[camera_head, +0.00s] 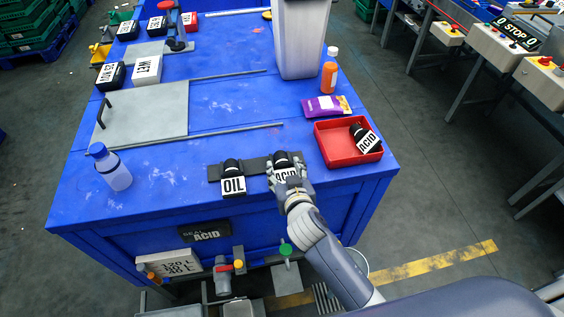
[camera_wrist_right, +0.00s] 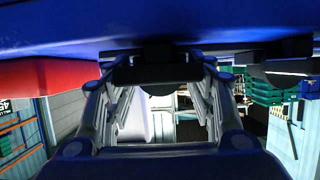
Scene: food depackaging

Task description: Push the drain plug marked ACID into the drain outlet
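A black drain plug with a white ACID label (camera_head: 286,174) stands at the right end of a dark strip (camera_head: 256,166) near the blue table's front edge. My right gripper (camera_head: 289,184) is at this plug from the front, its fingers on either side of the label. In the right wrist view my right gripper (camera_wrist_right: 157,72) has a dark block, apparently the plug (camera_wrist_right: 155,70), between its fingertips. A second ACID plug (camera_head: 366,139) lies tilted in a red tray (camera_head: 334,152). A plug labelled OIL (camera_head: 232,183) stands left on the strip. I cannot clearly identify the drain outlet. My left gripper is out of view.
A SEAL ACID sign (camera_head: 205,232) hangs on the table front, above red-handled (camera_head: 222,267) and green-handled valves (camera_head: 286,248).

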